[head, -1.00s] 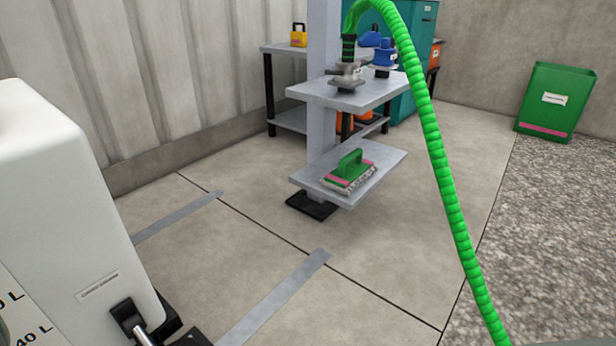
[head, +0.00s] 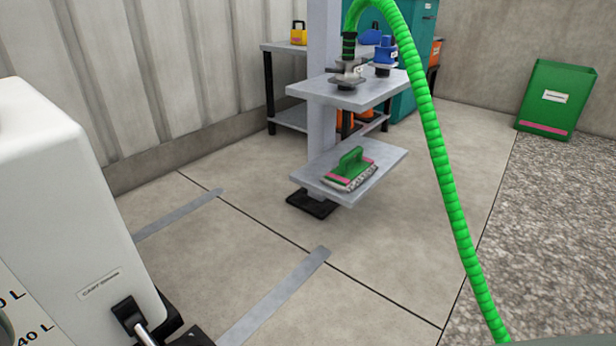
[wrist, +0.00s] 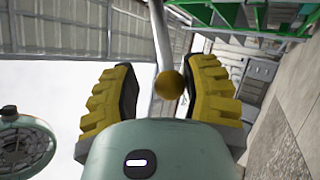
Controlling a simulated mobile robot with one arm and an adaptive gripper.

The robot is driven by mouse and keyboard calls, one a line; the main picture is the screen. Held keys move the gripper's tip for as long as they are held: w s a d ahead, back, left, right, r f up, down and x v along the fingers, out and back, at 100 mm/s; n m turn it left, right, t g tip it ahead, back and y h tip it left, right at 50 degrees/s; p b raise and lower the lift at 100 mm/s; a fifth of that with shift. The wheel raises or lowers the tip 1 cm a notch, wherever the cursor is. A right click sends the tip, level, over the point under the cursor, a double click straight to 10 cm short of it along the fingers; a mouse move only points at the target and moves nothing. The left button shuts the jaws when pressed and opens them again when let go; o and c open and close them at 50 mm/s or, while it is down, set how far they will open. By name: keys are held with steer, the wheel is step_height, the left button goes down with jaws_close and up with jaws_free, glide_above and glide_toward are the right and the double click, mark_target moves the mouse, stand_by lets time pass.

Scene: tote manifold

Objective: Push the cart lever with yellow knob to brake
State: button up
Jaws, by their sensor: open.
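The cart lever shows in the wrist view as a metal rod (wrist: 160,35) that ends in a round yellow knob (wrist: 169,84). My gripper (wrist: 165,72) is open, with one yellow ribbed finger on each side of the knob. The knob looks nearer the right finger; I cannot tell whether they touch. In the head view the lever's black pivot (head: 127,312) sits low on the white cart body (head: 75,200), below a label. The lever's knob and my gripper are out of the head view.
A grey stand (head: 370,92) holds metal fittings, and a green brush (head: 351,168) lies on its lower shelf. A green hose (head: 438,150) arches down across the right. A green bin (head: 556,100) stands at the back right. Floor between cart and stand is clear.

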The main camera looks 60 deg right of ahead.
steer(key=s+d, duration=0.7)
steer(key=d, duration=0.2)
stand_by(0.5)
steer(key=shift+o, duration=0.2)
steer(key=shift+r, duration=0.1)
